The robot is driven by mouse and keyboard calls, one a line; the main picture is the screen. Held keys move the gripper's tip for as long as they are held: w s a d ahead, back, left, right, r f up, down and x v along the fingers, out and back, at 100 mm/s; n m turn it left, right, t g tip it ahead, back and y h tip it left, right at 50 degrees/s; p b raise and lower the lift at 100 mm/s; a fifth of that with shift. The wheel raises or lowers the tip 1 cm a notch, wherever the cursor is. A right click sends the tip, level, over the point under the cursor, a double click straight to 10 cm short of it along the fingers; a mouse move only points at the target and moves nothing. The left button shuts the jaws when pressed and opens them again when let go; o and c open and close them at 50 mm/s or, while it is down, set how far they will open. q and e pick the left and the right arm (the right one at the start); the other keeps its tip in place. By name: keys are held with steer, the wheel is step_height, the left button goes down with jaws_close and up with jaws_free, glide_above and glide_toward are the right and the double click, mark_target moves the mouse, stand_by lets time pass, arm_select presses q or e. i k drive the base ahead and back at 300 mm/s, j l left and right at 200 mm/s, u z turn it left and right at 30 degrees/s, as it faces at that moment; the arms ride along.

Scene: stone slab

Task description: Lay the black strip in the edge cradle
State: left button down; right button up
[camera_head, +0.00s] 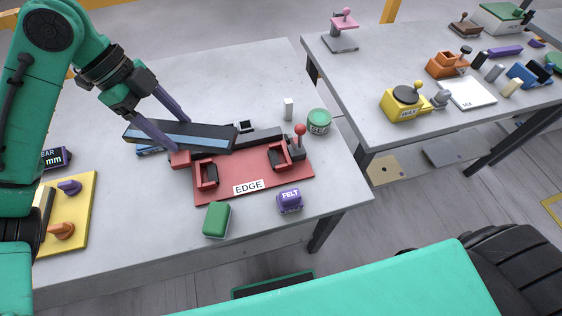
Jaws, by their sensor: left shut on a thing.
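The black strip (205,137), dark on top with a light blue side, is held nearly level and slightly tilted across the picture. My left gripper (180,133) has its purple fingers on either side of the strip and is shut on it, left of its middle. The edge cradle (225,190) is a red base labelled EDGE, with two red brackets with dark pads and a red-knobbed lever at its right. The strip's right end is over or behind the cradle's back left corner; I cannot tell whether it touches. My right gripper is not in view.
A dark block (260,137) is behind the cradle, with a green tin (319,122) and a white piece (288,109) nearby. A green block (216,219) and purple FELT block (290,201) stand in front. A yellow board (85,215) is at left. A second table (400,60) stands right.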

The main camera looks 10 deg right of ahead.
mark_target(244, 166)
steer(key=l+u, duration=0.35)
steer(key=l, duration=1.15)
